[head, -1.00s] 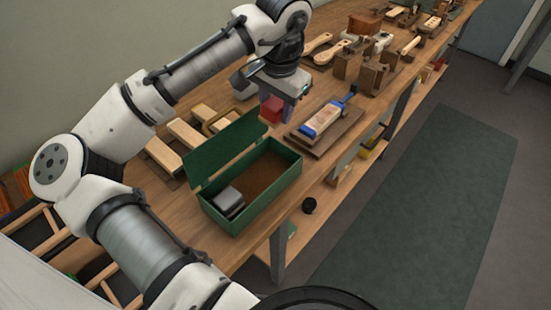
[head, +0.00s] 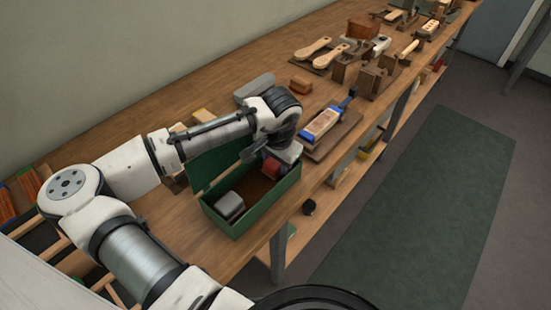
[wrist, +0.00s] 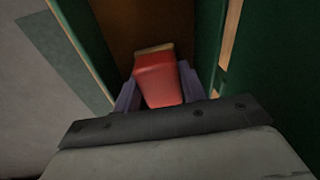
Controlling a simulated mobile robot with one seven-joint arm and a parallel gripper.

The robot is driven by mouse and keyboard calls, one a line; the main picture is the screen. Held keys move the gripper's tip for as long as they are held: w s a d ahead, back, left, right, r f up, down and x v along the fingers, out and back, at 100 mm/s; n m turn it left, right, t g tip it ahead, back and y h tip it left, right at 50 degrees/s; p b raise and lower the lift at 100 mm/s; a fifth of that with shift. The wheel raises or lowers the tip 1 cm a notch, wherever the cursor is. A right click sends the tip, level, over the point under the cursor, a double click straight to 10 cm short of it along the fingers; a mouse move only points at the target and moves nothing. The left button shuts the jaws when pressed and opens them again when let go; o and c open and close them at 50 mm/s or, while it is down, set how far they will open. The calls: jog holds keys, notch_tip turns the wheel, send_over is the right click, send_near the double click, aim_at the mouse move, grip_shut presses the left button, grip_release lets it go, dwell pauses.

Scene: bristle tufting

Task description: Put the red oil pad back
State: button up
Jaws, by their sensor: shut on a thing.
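The red oil pad (wrist: 158,78) is between the fingers of my gripper (wrist: 157,95), which is shut on it. In the head view the red pad (head: 271,166) shows just below my wrist, at the right part of the open green box (head: 245,222). The wrist view shows the box's brown floor beyond the pad and green walls at both sides. I cannot tell whether the pad touches the floor. My gripper (head: 275,163) is partly hidden by my wrist in the head view.
A grey block (head: 229,206) lies in the left part of the box. The box's green lid (head: 208,168) stands open behind it. A blue-ended wooden brush block (head: 322,124) lies on a board to the right. The bench's front edge is close to the box.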

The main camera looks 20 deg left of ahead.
aim_at(278, 166)
jog(key=shift+f, duration=0.1)
jog(key=shift+f, duration=0.15)
jog(key=o, duration=0.9)
jog(key=shift+o, duration=0.2)
jog(key=shift+b, duration=0.5)
notch_tip(278, 166, up, 14)
jog(key=s+d+b, duration=0.1)
jog(key=shift+s+d+b, duration=0.15)
jog(key=shift+s+b, duration=0.15)
jog(key=shift+s, duration=0.05)
jog(key=shift+f, duration=0.1)
